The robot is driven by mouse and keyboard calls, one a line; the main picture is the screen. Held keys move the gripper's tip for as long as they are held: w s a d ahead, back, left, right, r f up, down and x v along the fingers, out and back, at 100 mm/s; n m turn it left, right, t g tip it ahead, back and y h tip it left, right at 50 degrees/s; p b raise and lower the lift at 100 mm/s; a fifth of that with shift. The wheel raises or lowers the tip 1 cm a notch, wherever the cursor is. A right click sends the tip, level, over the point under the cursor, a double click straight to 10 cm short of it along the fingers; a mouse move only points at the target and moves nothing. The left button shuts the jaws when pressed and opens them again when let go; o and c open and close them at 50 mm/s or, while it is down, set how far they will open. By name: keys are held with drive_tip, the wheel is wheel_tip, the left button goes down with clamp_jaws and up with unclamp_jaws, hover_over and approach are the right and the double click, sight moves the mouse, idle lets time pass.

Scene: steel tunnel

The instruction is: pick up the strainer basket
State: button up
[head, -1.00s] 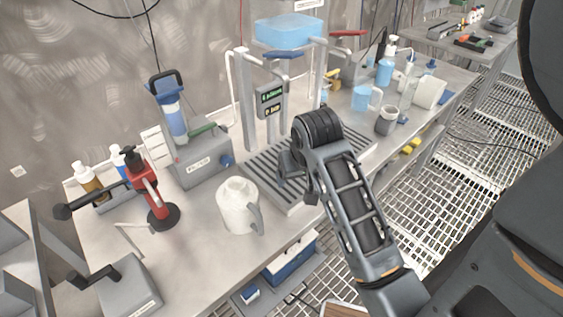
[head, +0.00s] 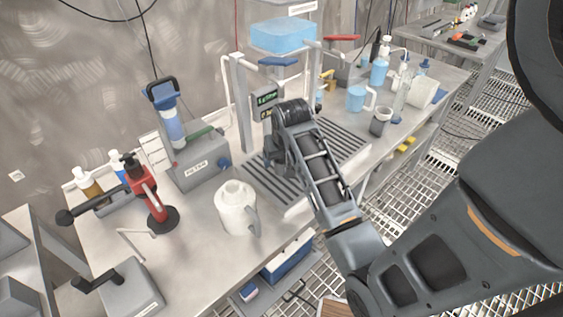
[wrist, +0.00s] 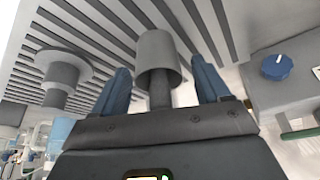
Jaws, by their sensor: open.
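My gripper (wrist: 165,88) is open in the wrist view, with its two blue fingers spread. A plain grey cylinder (wrist: 157,52) with a narrower stem lies between the fingers in the picture. I see no grip on it. A second grey piece (wrist: 64,72) with a wide flange and a stem is to the left. I cannot tell for sure which of them is the strainer basket. In the head view my arm's end covers the gripper and this spot, over the slotted drain grate (head: 340,142).
A white jug (head: 237,208) stands in front of the grate. A grey machine (head: 200,165) with a blue knob (wrist: 288,62) stands left of it, and a post with a display (head: 264,98) behind it. Cups and bottles crowd the right.

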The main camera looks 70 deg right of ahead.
drive_tip(key=shift+c, duration=0.2)
drive_tip(key=c, duration=1.1)
drive_tip(key=shift+r, duration=0.6)
wheel_tip(320, 180, up, 2)
drive_tip(key=shift+w+r+b, duration=0.1)
drive_tip(key=shift+r+b, duration=0.1)
drive_tip(key=shift+b, duration=0.1)
drive_tip(key=s+d+r, duration=0.2)
drive_tip(key=s, duration=0.1)
drive_tip(key=s+d+r+b, duration=0.1)
drive_tip(key=s+d+r, duration=0.1)
drive_tip(key=s+r, duration=0.1)
drive_tip(key=s+d+r, duration=0.2)
drive_tip(key=s, duration=0.2)
drive_tip(key=shift+s+r, duration=0.1)
drive_tip(key=shift+r, duration=0.1)
